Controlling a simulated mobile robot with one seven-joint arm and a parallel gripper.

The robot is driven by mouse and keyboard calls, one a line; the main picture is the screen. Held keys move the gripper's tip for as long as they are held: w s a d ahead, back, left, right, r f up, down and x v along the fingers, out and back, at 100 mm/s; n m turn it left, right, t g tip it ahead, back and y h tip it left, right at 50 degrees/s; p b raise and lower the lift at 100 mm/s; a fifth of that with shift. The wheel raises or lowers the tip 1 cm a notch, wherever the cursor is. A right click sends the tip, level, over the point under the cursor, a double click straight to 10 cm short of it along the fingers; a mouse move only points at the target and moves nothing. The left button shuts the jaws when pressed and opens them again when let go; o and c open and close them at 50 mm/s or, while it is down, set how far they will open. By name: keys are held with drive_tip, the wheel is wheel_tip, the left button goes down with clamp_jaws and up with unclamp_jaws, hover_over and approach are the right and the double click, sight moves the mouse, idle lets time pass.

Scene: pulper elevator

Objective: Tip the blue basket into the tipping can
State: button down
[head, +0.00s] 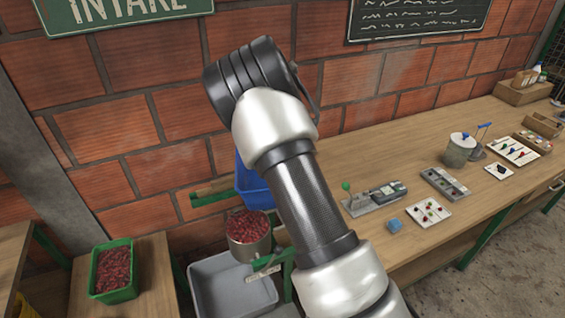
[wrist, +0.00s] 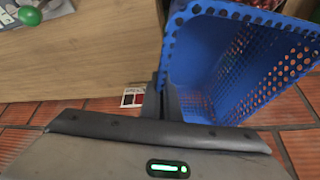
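The blue basket (head: 252,190) hangs by the brick wall, above the metal tipping can (head: 246,252), partly hidden behind my arm. The can holds red cherries up to near its rim. In the wrist view the basket (wrist: 222,75) is large and tilted, with perforated walls, and the part of its inside that shows is empty. My gripper (wrist: 166,95) has its dark fingers together at the basket's left edge and appears shut on it. In the head view my gripper is hidden behind the arm.
A grey tub (head: 225,290) stands below the can. A green crate of red cherries (head: 115,270) sits on a small table at left.

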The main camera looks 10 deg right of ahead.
drive_tip(key=shift+f, duration=0.15)
drive_tip(key=shift+g+y, duration=0.4)
drive_tip(key=shift+y, duration=0.1)
drive_tip(key=shift+s+a+r, duration=0.1)
drive_tip(key=shift+r, duration=2.2)
